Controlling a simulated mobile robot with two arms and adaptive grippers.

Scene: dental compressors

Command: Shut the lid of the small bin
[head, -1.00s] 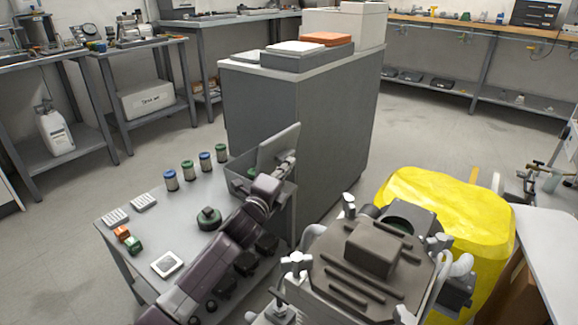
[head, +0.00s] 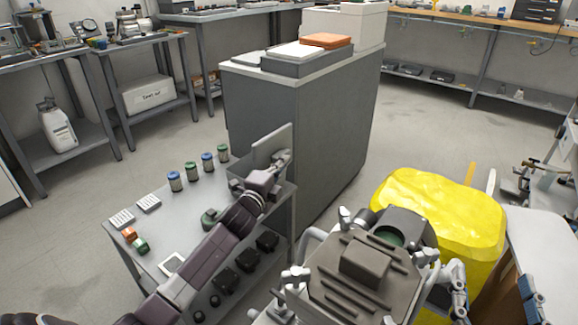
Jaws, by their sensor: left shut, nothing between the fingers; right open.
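The small grey bin (head: 236,184) stands at the far right end of the low grey table, beside the tall cabinet. Its flat grey lid (head: 268,146) stands up, raised well above the rim. My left gripper (head: 281,160) is shut and empty, close against the right face of the lid; whether it touches is hard to tell. My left wrist and forearm hide much of the bin's front. My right gripper (head: 533,298) shows partly at the lower right, open, by the white table and far from the bin.
The low table (head: 184,211) also holds several small jars (head: 191,172), white trays (head: 149,204), orange and green blocks (head: 140,245) and a dark green round item (head: 209,219). The grey cabinet (head: 300,130) stands behind the bin. A compressor (head: 365,262) and yellow-covered object (head: 440,210) fill the right foreground.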

